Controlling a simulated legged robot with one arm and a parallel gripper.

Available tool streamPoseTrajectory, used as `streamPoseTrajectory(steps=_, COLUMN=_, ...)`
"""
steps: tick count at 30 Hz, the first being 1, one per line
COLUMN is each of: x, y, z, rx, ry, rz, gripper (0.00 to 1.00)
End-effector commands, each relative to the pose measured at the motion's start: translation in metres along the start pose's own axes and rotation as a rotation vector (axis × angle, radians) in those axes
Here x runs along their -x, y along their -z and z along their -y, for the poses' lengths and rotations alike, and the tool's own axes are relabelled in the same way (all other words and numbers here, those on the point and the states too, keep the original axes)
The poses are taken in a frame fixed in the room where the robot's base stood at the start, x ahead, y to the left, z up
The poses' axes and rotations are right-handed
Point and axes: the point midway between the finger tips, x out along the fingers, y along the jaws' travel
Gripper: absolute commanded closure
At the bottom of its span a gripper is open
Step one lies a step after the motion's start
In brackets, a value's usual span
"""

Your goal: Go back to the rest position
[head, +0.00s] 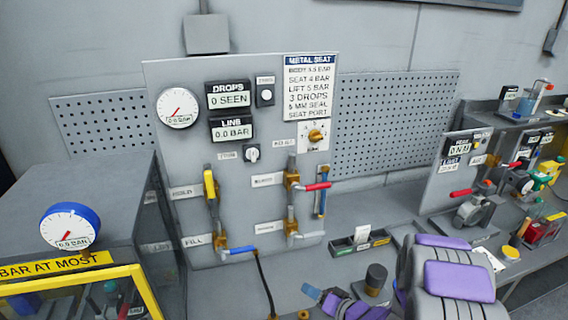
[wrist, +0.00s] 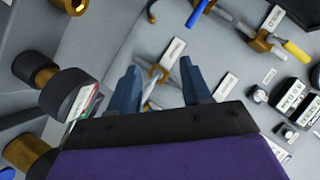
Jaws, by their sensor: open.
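My gripper (head: 320,298) is low at the bottom centre of the head view, over the bench in front of the upright valve panel (head: 235,130). In the wrist view its two blue fingers (wrist: 160,82) stand apart with nothing held between them. The purple and grey arm behind it is mine and covers part of the bench. The panel carries a yellow-handled valve (head: 210,184), a red lever (head: 317,186) and a blue lever (head: 238,250). Its displays read "0 SEEN" (head: 229,95) and "0.0 BAR" (head: 232,129).
A dark cylinder (head: 376,276) on a brass base stands close to my gripper. A small tray (head: 360,240) with labels lies behind it. A cabinet (head: 80,200) with a gauge and yellow frame stands at left. Another valve station (head: 470,190) stands at right.

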Motion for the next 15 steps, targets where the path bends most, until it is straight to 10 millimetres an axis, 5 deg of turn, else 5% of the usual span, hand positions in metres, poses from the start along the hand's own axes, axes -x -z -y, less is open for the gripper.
streamPoseTrajectory(steps=8, x=0.035, y=0.035, z=-0.042, rx=0.285, ry=-0.417, rz=0.109, gripper=0.52)
streamPoseTrajectory(steps=15, x=0.098, y=0.053, z=-0.049, rx=0.385, ry=-0.736, rz=0.217, gripper=0.52)
